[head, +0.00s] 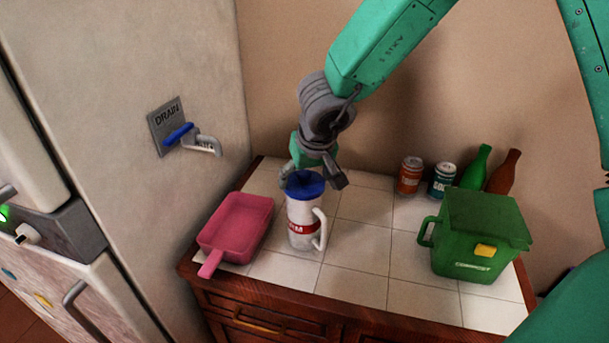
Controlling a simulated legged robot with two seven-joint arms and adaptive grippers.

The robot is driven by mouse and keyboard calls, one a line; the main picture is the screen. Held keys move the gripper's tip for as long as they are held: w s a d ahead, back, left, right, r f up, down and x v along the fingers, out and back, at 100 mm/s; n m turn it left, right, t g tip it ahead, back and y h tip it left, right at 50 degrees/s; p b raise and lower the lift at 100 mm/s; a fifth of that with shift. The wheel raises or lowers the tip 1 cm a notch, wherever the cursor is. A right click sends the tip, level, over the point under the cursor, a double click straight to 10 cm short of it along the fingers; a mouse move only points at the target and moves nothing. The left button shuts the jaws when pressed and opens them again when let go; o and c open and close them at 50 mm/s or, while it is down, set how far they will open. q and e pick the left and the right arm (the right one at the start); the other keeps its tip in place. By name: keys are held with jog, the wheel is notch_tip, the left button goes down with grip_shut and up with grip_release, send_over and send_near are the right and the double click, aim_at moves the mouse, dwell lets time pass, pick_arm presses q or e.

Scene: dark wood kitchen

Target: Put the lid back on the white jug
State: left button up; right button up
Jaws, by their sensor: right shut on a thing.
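The white jug (302,215) stands upright on the tiled counter, with a red label band and a white handle on its right side. The blue lid (305,184) is at the jug's top; from this angle I cannot tell whether it is fully seated or slightly above the rim. My right gripper (312,180) comes down from above and behind the jug, its fingers at either side of the lid, shut on it. Part of the fingers is hidden behind the lid. My left gripper is not in view.
A pink scoop-like pan (237,226) lies left of the jug. A green bin (478,235) stands at the right. Two cans (410,176) and two bottles (477,167) stand at the back right. Bare tiles (365,235) lie between jug and bin.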

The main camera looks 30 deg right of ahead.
jog(key=o, duration=1)
jog(key=shift+o, duration=0.7)
jog(key=shift+r, duration=0.1)
notch_tip(320, 180, up, 5)
jog(key=p, duration=0.6)
jog(key=shift+p, duration=0.4)
jog(key=shift+r+p, duration=0.4)
jog(key=shift+r, duration=0.55)
grip_shut()
